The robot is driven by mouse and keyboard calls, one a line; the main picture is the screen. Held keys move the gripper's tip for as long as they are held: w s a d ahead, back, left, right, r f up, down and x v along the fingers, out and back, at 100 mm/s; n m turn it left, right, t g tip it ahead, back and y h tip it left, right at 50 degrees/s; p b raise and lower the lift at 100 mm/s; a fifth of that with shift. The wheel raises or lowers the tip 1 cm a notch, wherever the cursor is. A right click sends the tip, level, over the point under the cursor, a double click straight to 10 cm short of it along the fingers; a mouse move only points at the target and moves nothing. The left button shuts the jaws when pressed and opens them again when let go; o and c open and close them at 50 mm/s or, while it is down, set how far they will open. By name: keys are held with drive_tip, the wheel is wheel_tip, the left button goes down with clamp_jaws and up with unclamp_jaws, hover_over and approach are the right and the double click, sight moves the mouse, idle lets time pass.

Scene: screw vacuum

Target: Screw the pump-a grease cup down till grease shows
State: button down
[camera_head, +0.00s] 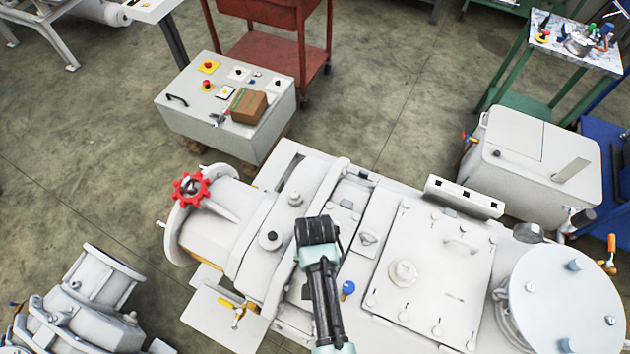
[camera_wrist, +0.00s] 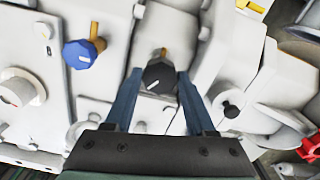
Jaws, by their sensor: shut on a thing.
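The pump-a grease cup (camera_wrist: 159,76) appears as a dark grey round cap with a white mark, next to a short brass stem, in the middle of the wrist view. My gripper (camera_wrist: 157,84) has its two blue fingers shut on the cap, one on each side. No grease shows around it, though the fingers and the cap hide part of its base. In the head view my gripper (camera_head: 318,232) points down over the white pump (camera_head: 285,225), and its own body hides the cup there.
A blue cap (camera_wrist: 78,54) on a brass stem stands left of the held cap; it also shows in the head view (camera_head: 347,288). A black knob (camera_wrist: 231,109) is to the right. A red handwheel (camera_head: 190,189) and a yellow-handled valve (camera_head: 236,309) are on the pump's left.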

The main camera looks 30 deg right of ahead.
drive_tip(key=shift+w+r+m, duration=0.1)
drive_tip(key=shift+m, duration=1.1)
drive_tip(key=shift+p, duration=0.3)
drive_tip(key=shift+c, duration=1.1)
unclamp_jaws()
wheel_tip(320, 180, up, 13)
drive_tip(key=b, duration=0.1)
